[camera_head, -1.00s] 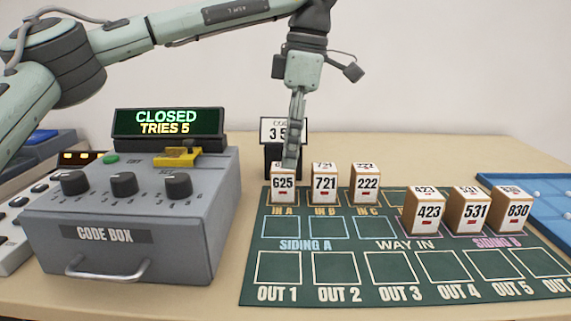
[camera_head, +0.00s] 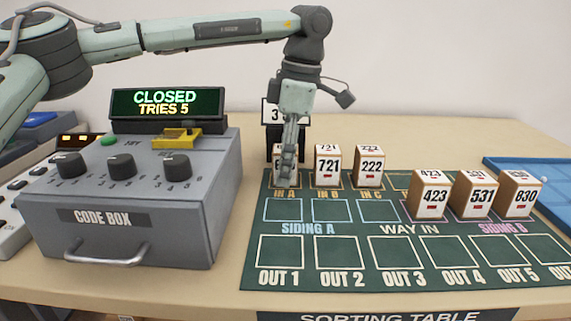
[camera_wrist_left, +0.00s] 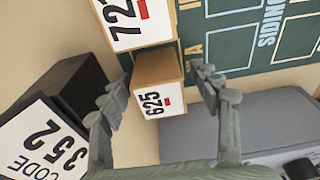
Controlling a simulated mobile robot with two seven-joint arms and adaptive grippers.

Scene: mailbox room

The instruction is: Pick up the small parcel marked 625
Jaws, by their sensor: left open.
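The small parcel marked 625 (camera_wrist_left: 155,84) is a brown box with a white label, standing on the IN A square of the green mat. In the left wrist view it lies between the open fingers of my left gripper (camera_wrist_left: 160,100), with a gap visible toward the right finger. In the head view my left gripper (camera_head: 288,165) reaches down over the parcel and hides most of its front (camera_head: 287,176). My right gripper is not in view.
Parcel 721 (camera_head: 326,166) stands close to the right, then 222 (camera_head: 368,166). Parcels 423 (camera_head: 428,195), 531 (camera_head: 473,195) and 830 (camera_head: 516,193) are further right. The code 352 card (camera_wrist_left: 42,140) stands behind. The code box (camera_head: 130,225) is at left.

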